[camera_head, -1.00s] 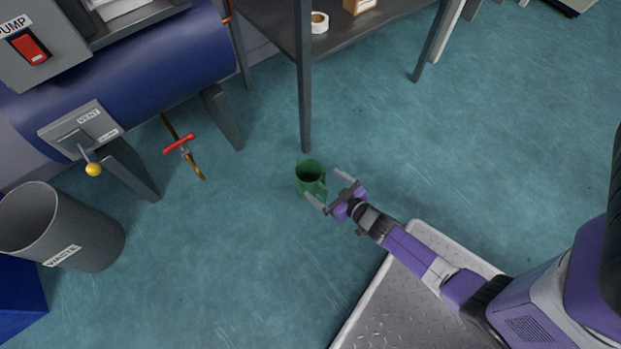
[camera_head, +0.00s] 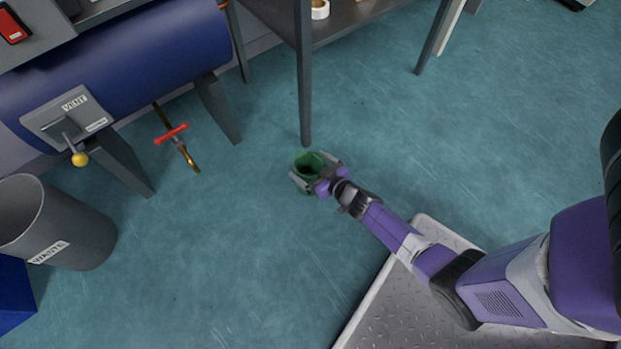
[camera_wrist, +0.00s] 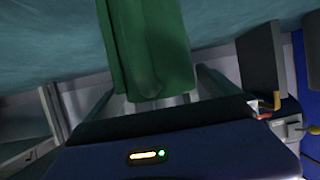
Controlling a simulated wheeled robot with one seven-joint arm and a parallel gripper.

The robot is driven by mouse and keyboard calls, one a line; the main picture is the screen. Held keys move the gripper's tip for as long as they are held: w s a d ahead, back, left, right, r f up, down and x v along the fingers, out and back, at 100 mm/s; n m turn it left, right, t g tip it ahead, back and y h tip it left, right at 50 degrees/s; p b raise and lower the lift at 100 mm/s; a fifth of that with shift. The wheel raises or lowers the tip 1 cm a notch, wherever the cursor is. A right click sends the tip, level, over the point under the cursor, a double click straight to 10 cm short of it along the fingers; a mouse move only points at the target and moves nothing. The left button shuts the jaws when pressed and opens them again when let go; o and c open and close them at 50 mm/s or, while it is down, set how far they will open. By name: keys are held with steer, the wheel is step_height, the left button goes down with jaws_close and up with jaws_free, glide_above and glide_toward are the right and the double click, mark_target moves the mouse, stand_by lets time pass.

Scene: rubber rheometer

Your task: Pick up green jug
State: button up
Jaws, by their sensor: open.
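The green jug (camera_head: 309,161) stands upright on the floor, close to the foot of a dark table leg. My gripper (camera_head: 315,172) is open, with one finger on each side of the jug in the head view. The gripper body covers part of the jug's lower near side. In the wrist view the green jug (camera_wrist: 150,45) fills the upper middle, close in front of the gripper body, between the fingers. I cannot tell whether the fingers touch it.
A dark table leg (camera_head: 304,80) rises just behind the jug. A grey waste bin (camera_head: 75,225) stands at the left. A blue tank (camera_head: 120,75) with a red-handled valve (camera_head: 171,134) below is at the upper left. The floor (camera_head: 210,260) left of the jug is clear.

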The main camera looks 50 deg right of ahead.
steer(key=c, duration=1.8)
steer(key=shift+w+r, duration=0.1)
steer(key=shift+r, duration=0.1)
steer(key=shift+c, duration=0.9)
steer(key=shift+r, duration=0.1)
